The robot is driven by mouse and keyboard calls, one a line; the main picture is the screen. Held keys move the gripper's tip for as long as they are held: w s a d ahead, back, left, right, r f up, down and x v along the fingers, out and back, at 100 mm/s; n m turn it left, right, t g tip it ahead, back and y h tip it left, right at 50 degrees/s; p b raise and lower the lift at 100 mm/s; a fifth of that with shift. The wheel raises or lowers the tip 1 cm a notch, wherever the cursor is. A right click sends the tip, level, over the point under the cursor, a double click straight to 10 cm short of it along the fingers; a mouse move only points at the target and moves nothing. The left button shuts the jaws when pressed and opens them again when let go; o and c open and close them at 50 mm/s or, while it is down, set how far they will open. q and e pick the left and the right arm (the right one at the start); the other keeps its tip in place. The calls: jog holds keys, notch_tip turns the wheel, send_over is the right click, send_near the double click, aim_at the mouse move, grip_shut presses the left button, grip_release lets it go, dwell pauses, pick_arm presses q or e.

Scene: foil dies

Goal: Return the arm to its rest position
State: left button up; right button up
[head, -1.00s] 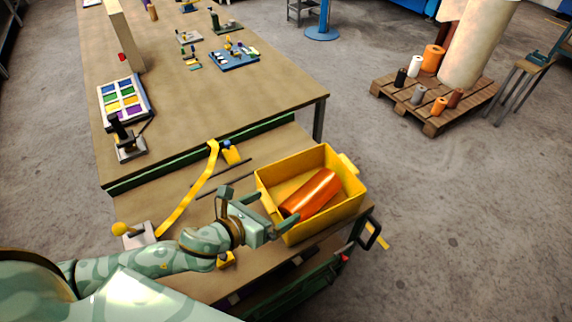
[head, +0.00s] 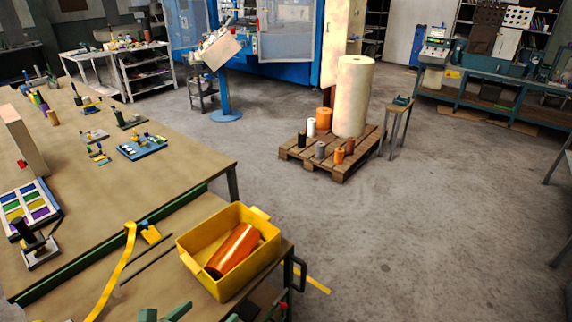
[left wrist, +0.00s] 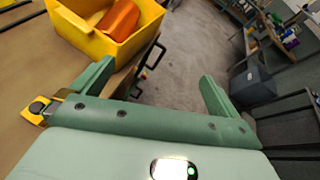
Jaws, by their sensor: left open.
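My left gripper (head: 163,314) shows only by its green fingers at the bottom edge of the head view, to the near left of the yellow bin (head: 262,262). In the left wrist view its two fingers (left wrist: 155,72) stand wide apart with nothing between them. The arm behind it is out of the head view. An orange roll (head: 233,250) lies tilted in the yellow bin. The bin (left wrist: 88,42) and roll (left wrist: 119,19) also show at the upper left of the left wrist view. My right gripper is in neither view.
The bin stands on a workbench near its right edge, beside a yellow strap (head: 117,270). A larger table (head: 165,185) with trays and small tools lies behind. A pallet (head: 335,167) with rolls stands on the floor. Open floor (head: 400,240) lies to the right.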

pick_arm(q)
jog(key=s+a+r+n+g+y, duration=0.1)
jog(key=s+a+n+g+y, duration=0.35)
jog(key=n, duration=1.15)
jog(key=s+a+r+n+g+y, duration=0.1)
jog(key=s+a+n+y, duration=0.6)
jog(key=n, duration=0.8)
jog(key=s+d+f+g+h+b, duration=0.1)
jog(key=d+f+h+b, duration=0.1)
jog(key=f, duration=1.1)
jog(key=s+d+f+g+h+b, duration=0.1)
jog(key=s+f+g+h+b, duration=0.1)
jog(key=f, duration=1.1)
jog(key=s+f+n+g+h+b, duration=0.2)
jog(key=s+f+n+b, duration=0.1)
jog(key=s+f, duration=1.6)
notch_tip(320, 180, down, 3)
jog(key=shift+d+f+g+b, duration=0.1)
jog(key=shift+d+g+b, duration=0.25)
jog(key=shift+d+b, duration=0.1)
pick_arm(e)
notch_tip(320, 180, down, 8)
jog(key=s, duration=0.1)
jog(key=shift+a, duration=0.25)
